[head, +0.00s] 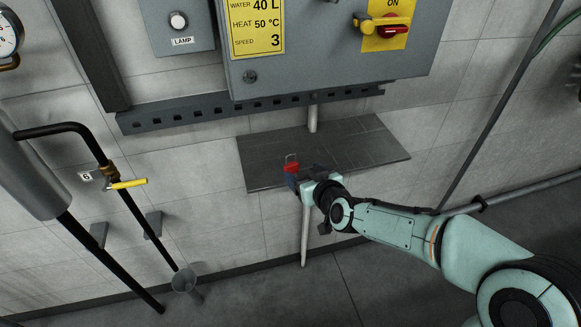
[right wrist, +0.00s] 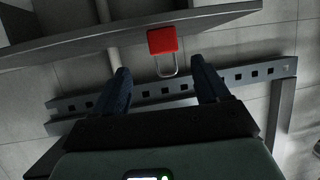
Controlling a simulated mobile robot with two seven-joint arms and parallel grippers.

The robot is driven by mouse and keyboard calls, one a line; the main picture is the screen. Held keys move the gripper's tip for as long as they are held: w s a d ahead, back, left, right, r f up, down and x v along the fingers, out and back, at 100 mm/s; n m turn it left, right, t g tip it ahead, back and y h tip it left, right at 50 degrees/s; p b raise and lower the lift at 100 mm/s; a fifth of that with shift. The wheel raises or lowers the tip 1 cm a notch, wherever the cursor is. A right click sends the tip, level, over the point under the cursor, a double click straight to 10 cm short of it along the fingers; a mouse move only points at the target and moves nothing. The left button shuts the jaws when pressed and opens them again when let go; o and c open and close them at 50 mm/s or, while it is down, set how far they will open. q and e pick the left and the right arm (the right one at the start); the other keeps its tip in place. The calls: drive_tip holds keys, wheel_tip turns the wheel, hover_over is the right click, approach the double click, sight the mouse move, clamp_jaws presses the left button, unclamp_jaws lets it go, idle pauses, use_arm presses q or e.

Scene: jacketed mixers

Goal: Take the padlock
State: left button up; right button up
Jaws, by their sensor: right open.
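The padlock (head: 291,167) has a red body and a thin grey shackle. In the head view it shows at the left part of the dark wall shelf (head: 265,150), right by my right gripper (head: 299,175). In the right wrist view the padlock (right wrist: 162,41) is ahead of the open fingers, with its shackle pointing back between the fingertips of my right gripper (right wrist: 160,66). Neither finger visibly touches the padlock. The gripper partly hides the padlock's surroundings in the head view. My left gripper is in neither view.
A grey control box (head: 330,70) with a red switch (head: 393,29) hangs above the shelf, over a slotted rail (head: 180,117). A pipe with a yellow valve handle (head: 128,184) and a small funnel (head: 184,280) stand left. The shelf's right part is bare.

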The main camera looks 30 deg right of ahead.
sight(293, 168)
drive_tip(key=shift+a+f+x, duration=0.15)
drive_tip(key=shift+x, duration=1.65)
drive_tip(key=shift+a+f+x, duration=0.1)
drive_tip(key=shift+a+x, duration=0.05)
drive_tip(key=shift+x, duration=1.65)
drive_tip(key=shift+s, duration=0.2)
drive_tip(key=c, duration=1.2)
